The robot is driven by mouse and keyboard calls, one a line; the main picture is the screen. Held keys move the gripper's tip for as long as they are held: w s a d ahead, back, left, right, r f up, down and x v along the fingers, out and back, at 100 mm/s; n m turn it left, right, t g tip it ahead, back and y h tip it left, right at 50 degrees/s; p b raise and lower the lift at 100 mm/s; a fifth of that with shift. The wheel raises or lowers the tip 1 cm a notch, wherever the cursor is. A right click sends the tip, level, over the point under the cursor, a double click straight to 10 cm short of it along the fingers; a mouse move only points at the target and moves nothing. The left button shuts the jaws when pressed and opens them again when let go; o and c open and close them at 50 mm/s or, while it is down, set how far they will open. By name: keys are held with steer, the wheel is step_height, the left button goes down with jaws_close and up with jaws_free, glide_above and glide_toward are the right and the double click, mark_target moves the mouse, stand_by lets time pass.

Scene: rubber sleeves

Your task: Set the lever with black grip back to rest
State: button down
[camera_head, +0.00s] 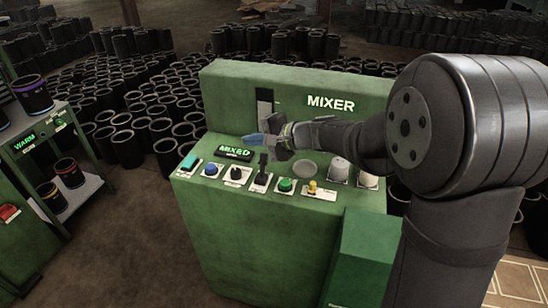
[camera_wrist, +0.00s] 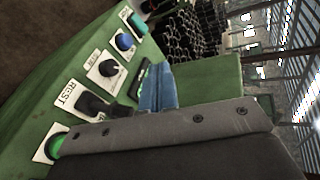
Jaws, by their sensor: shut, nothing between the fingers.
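The lever with black grip (camera_head: 263,160) stands on a white plate on the green mixer panel's sloping top, between a black knob and a green button. In the wrist view the lever (camera_wrist: 92,104) shows beside a label reading REST; its far end is partly hidden by my gripper body. My gripper (camera_head: 253,139) is shut and empty, its blue fingertips just above and behind the lever in the head view. In the wrist view the fingertips (camera_wrist: 157,86) are pressed together, with no lever between them. I cannot tell whether they touch the grip.
The panel also carries a black knob (camera_head: 236,174), blue button (camera_head: 211,170), teal switch (camera_head: 189,162), green button (camera_head: 285,185) and yellow toggle (camera_head: 313,187). A lit MIXED display (camera_head: 234,152) lies left of my gripper. The mixer's back wall (camera_head: 228,96) rises behind. Black sleeves (camera_head: 150,105) fill the floor beyond.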

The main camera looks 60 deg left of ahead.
mark_target(264, 159)
steer(key=w+d+f+m+t+y, duration=0.3)
steer(key=w+d+f+m+t, duration=0.3)
steer(key=w+d+m, duration=0.1)
steer(key=shift+w+d+f+m+y, duration=0.3)
steer(key=shift+w+d, duration=0.15)
steer(key=shift+d, duration=0.35)
steer(key=shift+a, duration=0.1)
steer(key=x, duration=1)
steer(key=shift+w, duration=0.1)
steer(key=shift+s+d+r, duration=0.25)
steer(key=shift+s+d, duration=0.05)
steer(key=shift+d, duration=0.05)
steer(key=shift+s+d+r, duration=0.15)
steer(key=shift+s+d, duration=0.05)
steer(key=shift+s+d+r, duration=0.2)
steer(key=shift+s+d, duration=0.55)
steer(key=shift+s, duration=0.05)
steer(key=shift+s+d+f, duration=0.15)
steer(key=shift+s+d, duration=0.55)
steer(key=shift+d, duration=0.05)
steer(key=shift+s+d+f, duration=0.15)
steer(key=shift+s+d, duration=0.05)
